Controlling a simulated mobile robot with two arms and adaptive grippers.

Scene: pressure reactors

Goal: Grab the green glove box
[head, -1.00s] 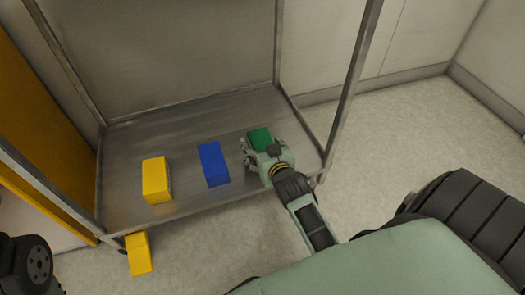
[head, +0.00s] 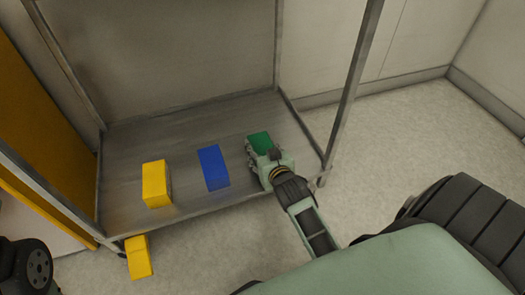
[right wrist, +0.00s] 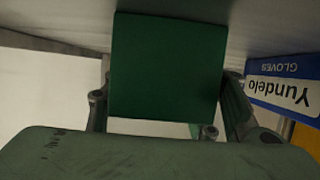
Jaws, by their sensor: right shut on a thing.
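The green glove box (head: 259,142) is on the metal shelf (head: 120,213), near its right end. My right gripper (head: 261,158) is shut on it, with the fingers on either side of the box. In the right wrist view the green box (right wrist: 167,65) fills the middle, between the two fingers of my right gripper (right wrist: 165,115). Its lower part is hidden by the gripper in the head view. I cannot tell whether it still touches the shelf.
A blue glove box (head: 213,167) stands left of the green one, and its label shows in the right wrist view (right wrist: 283,85). A yellow box (head: 156,184) stands farther left. Another yellow box (head: 138,257) is below the shelf's front edge. A shelf post (head: 352,85) rises at right.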

